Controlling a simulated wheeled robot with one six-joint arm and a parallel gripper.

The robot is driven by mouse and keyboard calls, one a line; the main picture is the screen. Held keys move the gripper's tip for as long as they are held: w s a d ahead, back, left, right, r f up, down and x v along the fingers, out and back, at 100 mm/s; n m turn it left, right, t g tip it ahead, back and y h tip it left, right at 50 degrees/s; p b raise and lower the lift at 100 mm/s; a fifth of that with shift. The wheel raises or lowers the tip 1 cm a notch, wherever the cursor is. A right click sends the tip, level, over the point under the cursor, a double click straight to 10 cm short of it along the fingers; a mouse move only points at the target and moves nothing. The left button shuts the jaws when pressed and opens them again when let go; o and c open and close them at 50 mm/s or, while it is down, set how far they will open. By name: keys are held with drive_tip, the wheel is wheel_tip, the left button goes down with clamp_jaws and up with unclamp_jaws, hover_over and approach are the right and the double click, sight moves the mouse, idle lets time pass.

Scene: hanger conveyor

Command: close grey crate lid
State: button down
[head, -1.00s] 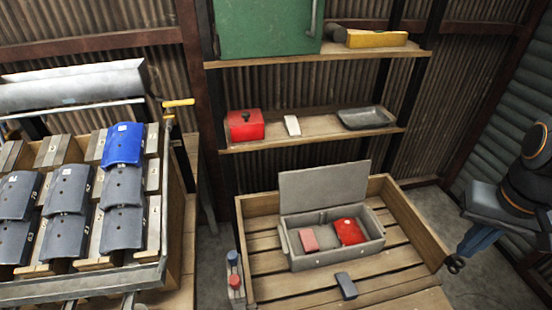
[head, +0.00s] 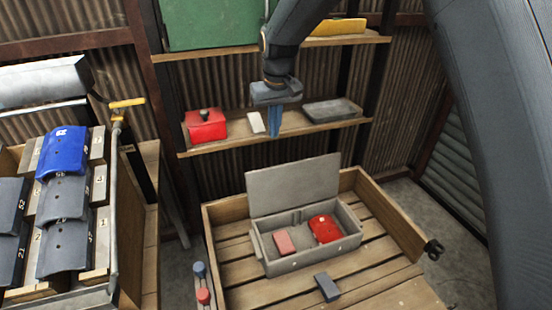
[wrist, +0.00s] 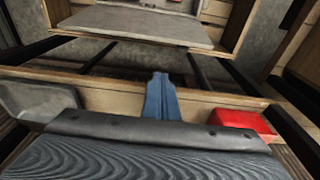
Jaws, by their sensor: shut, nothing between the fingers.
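The grey crate (head: 312,256) sits on the slatted floor of a wooden box. Its lid (head: 293,186) stands raised at the crate's back edge, so the crate is open. A pink block (head: 284,242) and a red piece (head: 325,229) lie inside it. My gripper (head: 274,132) hangs above and behind the lid, in front of the middle shelf, pointing down and apart from the lid. Its blue fingers are together with nothing held. In the wrist view my gripper (wrist: 160,82) shows at the centre, with the lid (wrist: 130,27) beyond the shelf edge at the top.
The wooden box (head: 232,214) surrounds the crate, with a dark block (head: 327,287) in front. The shelf (head: 230,142) holds a red box (head: 205,125), a white item (head: 256,122) and a grey tray (head: 332,110). A rack with a blue piece (head: 62,151) stands at left.

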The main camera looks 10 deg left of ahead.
wheel_tip(320, 180, down, 9)
drive_tip(key=s+p, duration=0.2)
drive_tip(key=p, duration=0.2)
drive_tip(key=shift+d, duration=0.4)
drive_tip(key=shift+w+f, duration=0.1)
